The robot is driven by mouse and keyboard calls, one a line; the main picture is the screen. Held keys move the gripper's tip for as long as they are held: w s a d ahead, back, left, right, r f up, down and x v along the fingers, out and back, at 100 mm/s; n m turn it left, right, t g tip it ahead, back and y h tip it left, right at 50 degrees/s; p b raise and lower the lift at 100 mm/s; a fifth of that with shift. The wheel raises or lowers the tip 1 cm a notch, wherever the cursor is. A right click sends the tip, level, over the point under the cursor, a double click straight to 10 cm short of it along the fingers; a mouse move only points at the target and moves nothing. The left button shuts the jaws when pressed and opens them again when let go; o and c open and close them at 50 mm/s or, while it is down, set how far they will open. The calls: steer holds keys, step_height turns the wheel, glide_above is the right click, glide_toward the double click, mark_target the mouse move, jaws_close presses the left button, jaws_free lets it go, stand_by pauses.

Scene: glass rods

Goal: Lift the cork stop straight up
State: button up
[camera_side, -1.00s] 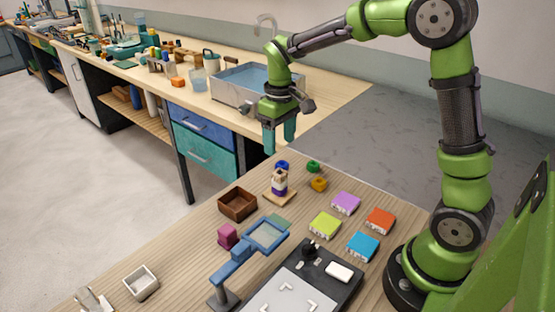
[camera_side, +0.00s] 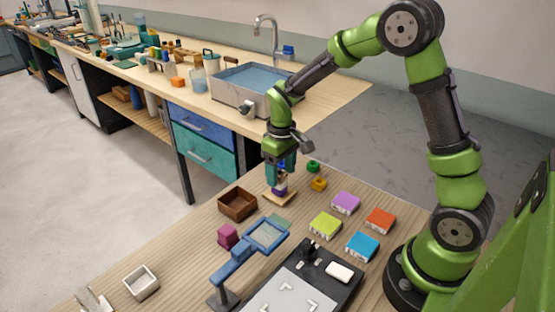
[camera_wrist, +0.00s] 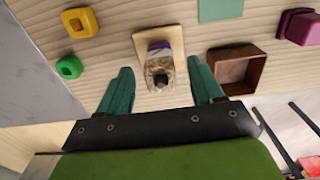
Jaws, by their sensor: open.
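The cork stop (camera_wrist: 158,66) is a mottled tan-brown piece at the top of a small stack in the wrist view, with a dark round tip (camera_wrist: 160,80) showing at it. Under it are a whitish layer and a purple ring (camera_wrist: 157,46), on a square wooden base (camera_wrist: 175,38). The base shows in the side view (camera_side: 283,199). My gripper (camera_wrist: 162,84) is open, with one teal finger on each side of the stack and gaps between. In the side view my gripper (camera_side: 279,178) is down at the stack and hides its upper part, including the cork stop.
A brown wooden box (camera_side: 237,204) stands left of the stack. A green ring (camera_side: 313,166) and a yellow ring (camera_side: 319,184) lie to its right. Coloured blocks, a blue-framed magnifier (camera_side: 268,235) and a dark-edged board (camera_side: 345,293) stand nearer the camera.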

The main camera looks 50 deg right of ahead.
mark_target(282, 174)
steer(key=c, duration=1.1)
steer(key=shift+r, duration=0.15)
steer(key=shift+r, duration=0.25)
step_height(282, 174, up, 3)
steer(key=shift+s+r, duration=0.1)
steer(key=shift+s, duration=0.05)
steer(key=s+a+r, duration=0.1)
steer(key=s, duration=1.4)
steer(key=shift+s, duration=0.35)
steer(key=shift+a, duration=0.1)
